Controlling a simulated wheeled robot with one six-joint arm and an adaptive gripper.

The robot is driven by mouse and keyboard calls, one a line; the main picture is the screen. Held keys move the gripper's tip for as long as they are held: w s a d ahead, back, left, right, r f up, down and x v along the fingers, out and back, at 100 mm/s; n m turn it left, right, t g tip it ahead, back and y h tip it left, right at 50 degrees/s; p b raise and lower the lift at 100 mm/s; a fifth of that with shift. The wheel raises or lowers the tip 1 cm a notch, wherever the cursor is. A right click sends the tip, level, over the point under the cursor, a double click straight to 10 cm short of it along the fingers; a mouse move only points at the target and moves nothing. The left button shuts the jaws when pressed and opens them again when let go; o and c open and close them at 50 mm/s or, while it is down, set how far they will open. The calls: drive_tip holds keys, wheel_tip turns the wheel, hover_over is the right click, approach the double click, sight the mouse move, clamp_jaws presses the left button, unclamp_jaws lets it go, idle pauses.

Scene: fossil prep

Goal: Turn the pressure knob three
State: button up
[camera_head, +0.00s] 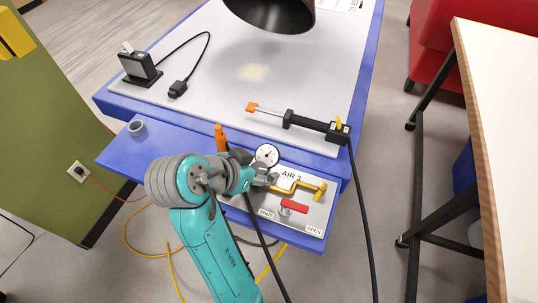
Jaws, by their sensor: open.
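A light panel labelled AIR 3 (290,176) sits on the blue lower shelf. It carries a round white pressure gauge (267,155), a brass pipe (300,188) and a red-handled valve (294,206) between the words SHUT and OPEN. My gripper (271,179) is open at the left part of this panel, just below the gauge. It reaches in from the left. No pressure knob can be made out; my gripper covers that part of the panel. I cannot tell whether the jaws are around or touching anything.
An orange-topped fitting (220,137) stands behind my wrist. A small grey ring (137,127) sits on the shelf. Cables hang around the shelf.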

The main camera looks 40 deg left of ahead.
drive_tip(key=shift+w+f, duration=0.15)
drive_tip(key=c, duration=1.2)
drive_tip(key=shift+o, duration=0.2)
drive_tip(key=shift+n, duration=0.3)
drive_tip(key=n+y, duration=0.4)
drive_tip(key=n, duration=0.1)
drive_tip(key=shift+d+f+g, duration=0.1)
drive_tip(key=shift+g, duration=0.2)
drive_tip(key=shift+n+g+y, duration=0.6)
drive_tip(key=shift+n+y, duration=0.3)
drive_tip(key=shift+n, duration=0.45)
drive_tip(key=shift+n+g+y, duration=0.6)
drive_tip(key=shift+n+y, duration=0.3)
drive_tip(key=shift+n, duration=0.45)
